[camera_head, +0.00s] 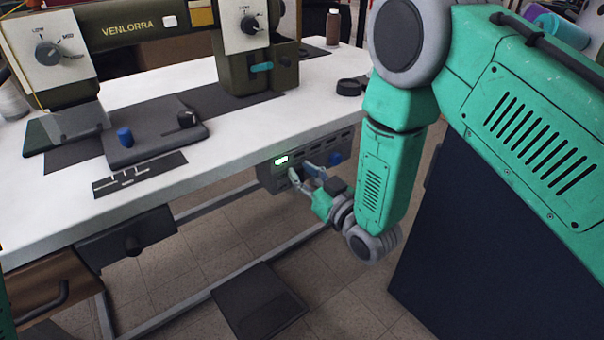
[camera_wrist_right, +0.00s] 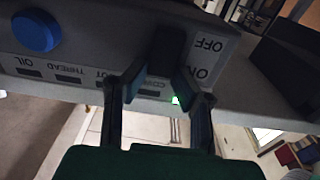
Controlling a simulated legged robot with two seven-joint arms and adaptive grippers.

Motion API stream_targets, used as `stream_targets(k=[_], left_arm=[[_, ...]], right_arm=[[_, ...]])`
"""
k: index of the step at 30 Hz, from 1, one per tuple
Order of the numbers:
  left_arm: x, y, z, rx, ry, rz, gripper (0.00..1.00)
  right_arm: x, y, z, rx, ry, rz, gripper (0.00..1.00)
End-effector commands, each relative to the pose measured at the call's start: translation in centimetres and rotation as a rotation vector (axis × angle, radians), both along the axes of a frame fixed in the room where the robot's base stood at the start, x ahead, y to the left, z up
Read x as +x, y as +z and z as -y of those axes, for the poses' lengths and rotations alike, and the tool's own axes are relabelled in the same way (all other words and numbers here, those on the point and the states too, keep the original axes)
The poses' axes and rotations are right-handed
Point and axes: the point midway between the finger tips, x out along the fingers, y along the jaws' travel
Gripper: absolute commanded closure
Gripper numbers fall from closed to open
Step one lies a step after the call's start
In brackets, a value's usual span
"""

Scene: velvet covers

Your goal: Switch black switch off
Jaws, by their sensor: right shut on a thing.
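A grey control box (camera_head: 264,178) hangs under the front edge of the white table. In the right wrist view the black switch (camera_wrist_right: 163,48) sticks out of this box, beside the labels OFF and ON, which appear upside down. My right gripper (camera_head: 304,176) reaches the box front; its fingers (camera_wrist_right: 160,78) are shut on the black switch, one on each side. In the head view the fingers mostly hide the switch. My left gripper is not in view.
A blue round button (camera_head: 335,158) sits right of my gripper on the box. The white table (camera_head: 230,130) carries a sewing machine (camera_head: 135,30). A dark pedal (camera_head: 258,298) lies below. A wooden drawer (camera_head: 50,288) is at the lower left.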

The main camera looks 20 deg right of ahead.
Motion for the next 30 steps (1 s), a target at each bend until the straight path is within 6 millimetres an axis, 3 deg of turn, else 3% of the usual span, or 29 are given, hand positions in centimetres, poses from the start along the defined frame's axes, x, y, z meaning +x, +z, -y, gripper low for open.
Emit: stream_targets(k=[1, 6, 16, 17, 18, 30], left_arm=[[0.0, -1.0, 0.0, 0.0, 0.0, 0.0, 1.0], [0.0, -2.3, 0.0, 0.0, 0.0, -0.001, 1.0], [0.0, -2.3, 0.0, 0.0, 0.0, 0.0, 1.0], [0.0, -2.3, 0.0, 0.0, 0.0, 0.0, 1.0], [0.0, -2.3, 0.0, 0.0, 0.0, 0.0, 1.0], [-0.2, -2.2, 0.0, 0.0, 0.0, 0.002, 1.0]], right_arm=[[-0.1, -0.8, 0.0, 0.013, 0.0, 0.031, 1.0], [-0.3, -1.0, 0.0, 0.054, 0.002, 0.139, 1.0], [-0.4, -0.7, 0.1, 0.06, 0.002, 0.16, 1.0], [-0.5, -0.7, 0.1, 0.06, 0.002, 0.16, 0.73], [-0.4, -0.7, 0.1, 0.059, 0.001, 0.16, 0.59], [-0.7, -0.7, 0.2, 0.059, 0.0, 0.163, 0.57]])
